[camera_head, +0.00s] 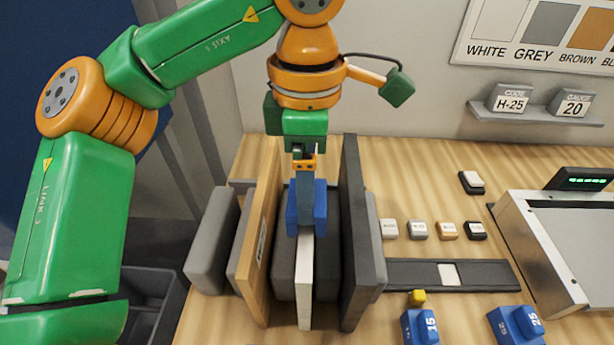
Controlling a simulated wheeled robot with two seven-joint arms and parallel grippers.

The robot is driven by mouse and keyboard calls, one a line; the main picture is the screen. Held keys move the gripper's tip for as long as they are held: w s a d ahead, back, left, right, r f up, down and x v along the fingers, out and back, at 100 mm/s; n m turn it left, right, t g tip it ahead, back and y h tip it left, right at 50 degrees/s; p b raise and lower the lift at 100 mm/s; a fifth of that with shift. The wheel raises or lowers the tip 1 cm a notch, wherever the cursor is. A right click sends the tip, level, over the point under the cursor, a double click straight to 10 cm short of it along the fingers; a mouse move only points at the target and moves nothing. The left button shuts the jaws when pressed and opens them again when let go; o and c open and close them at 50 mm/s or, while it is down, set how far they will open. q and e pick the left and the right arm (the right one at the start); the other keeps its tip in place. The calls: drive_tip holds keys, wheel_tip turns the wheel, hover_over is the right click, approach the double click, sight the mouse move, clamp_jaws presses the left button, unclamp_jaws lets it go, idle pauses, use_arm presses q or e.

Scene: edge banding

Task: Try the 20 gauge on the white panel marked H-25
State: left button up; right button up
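The white panel (304,290) stands on edge in a rack, between a wooden panel (262,240) and a dark grey panel (352,230). No H-25 mark is readable on it. My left gripper (304,164) is above the panel, shut on the upright handle of a blue gauge (307,208). The gauge's two blue sides sit to either side of the white panel's top edge. Its number is hidden, and I cannot tell how tightly it fits. Two other blue gauges, 15 (420,326) and 25 (516,325), lie on the table at the front. My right gripper is out of view.
A shelf (535,112) holds cards reading code H-25 (510,102) and gauge 20 (572,106). Several small colour blocks (418,230) line the table behind a dark strip (490,276). A grey machine (560,240) with a green display stands at right.

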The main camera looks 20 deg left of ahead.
use_arm(q)
drive_tip(key=shift+f, duration=0.25)
idle(0.3)
drive_tip(key=o, duration=1.2)
wheel_tip(320, 180, up, 8)
drive_tip(key=p, duration=0.7)
drive_tip(key=shift+r+p, duration=0.1)
drive_tip(key=shift+p, duration=0.25)
